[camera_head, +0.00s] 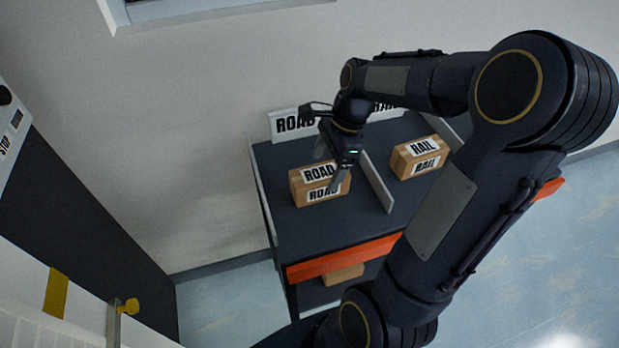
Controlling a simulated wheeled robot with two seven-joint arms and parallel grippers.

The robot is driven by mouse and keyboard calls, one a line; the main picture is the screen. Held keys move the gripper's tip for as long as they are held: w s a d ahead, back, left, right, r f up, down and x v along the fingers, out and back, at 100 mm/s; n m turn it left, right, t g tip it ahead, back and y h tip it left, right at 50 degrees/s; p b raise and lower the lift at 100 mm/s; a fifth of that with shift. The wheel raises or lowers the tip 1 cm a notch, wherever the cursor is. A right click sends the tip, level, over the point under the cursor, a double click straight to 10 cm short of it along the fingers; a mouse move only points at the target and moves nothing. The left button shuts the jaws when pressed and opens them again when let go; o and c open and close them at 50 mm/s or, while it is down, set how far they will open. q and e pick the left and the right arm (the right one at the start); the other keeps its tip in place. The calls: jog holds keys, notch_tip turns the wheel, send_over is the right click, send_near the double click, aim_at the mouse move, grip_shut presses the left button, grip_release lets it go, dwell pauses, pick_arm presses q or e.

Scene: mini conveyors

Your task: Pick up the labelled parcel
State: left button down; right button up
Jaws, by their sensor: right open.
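A brown parcel labelled ROAD (306,194) sits in the left lane of the dark sorting table (290,236). A second brown parcel labelled RAIL (408,166) sits in the right lane. My right gripper (334,172) is over the ROAD parcel, pointing down. Its fingers are apart, one in front of the parcel's right part and one towards its back. Whether they touch the parcel I cannot tell. My left gripper is not in view.
A grey divider (377,183) stands between the two lanes. A ROAD sign (284,124) stands at the back; another sign is partly hidden by my arm. An orange strip (340,258) edges the table front. Another box (343,276) lies below. A dark belt (90,210) is at left.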

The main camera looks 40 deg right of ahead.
aim_at(321, 173)
jog(key=x, duration=0.6)
jog(key=shift+w+a+r, duration=0.1)
jog(key=shift+w, duration=0.1)
jog(key=c, duration=1.1)
jog(key=shift+c, duration=0.8)
jog(key=shift+r, duration=0.15)
